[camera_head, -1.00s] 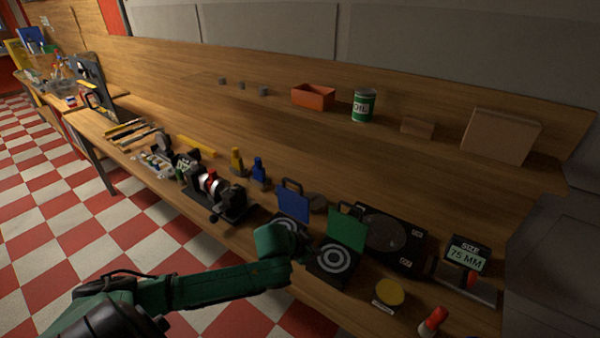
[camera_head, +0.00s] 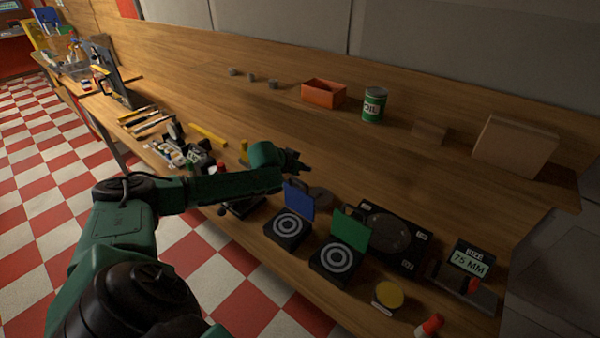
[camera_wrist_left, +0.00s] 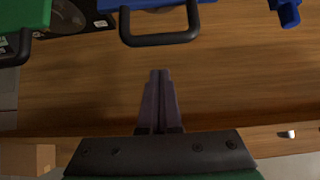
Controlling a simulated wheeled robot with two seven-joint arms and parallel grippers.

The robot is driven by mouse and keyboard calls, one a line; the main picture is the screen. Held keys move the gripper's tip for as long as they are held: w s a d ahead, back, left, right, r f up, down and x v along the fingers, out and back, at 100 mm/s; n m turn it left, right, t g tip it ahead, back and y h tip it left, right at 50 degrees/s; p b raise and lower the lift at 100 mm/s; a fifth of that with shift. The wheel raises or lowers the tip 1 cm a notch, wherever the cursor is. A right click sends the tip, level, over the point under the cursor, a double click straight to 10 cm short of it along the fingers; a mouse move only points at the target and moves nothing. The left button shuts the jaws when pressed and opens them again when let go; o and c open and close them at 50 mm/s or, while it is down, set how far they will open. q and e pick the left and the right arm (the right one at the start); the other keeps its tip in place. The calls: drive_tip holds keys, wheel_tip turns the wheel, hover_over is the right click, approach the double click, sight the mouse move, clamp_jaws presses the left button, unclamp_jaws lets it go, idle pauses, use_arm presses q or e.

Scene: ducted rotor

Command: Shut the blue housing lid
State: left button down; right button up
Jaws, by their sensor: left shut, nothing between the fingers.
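The blue housing lid (camera_head: 298,201) stands open, raised at the back of its dark base (camera_head: 287,229), which has a white ring target on top. My left gripper (camera_head: 297,162) is over the bench on the wall side of the lid, behind it in the head view. In the left wrist view, its fingers (camera_wrist_left: 160,76) are shut and empty, pointing toward the lid's black loop handle (camera_wrist_left: 160,39), with a gap visible between. The blue lid (camera_wrist_left: 150,3) is cut by the top edge there. My right gripper is not in view.
A green lid (camera_head: 350,231) stands open on a similar base (camera_head: 337,260) just right. A black unit with a round plate (camera_head: 385,232) lies behind it. A blue object (camera_wrist_left: 287,12) shows at the wrist view's right.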

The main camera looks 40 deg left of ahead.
sight(299, 180)
use_arm(q)
drive_tip(key=s+f+p, duration=0.2)
drive_tip(key=shift+s, duration=0.3)
drive_tip(key=shift+w, duration=0.1)
drive_tip(key=shift+d, duration=0.1)
drive_tip(key=shift+w+f, duration=0.1)
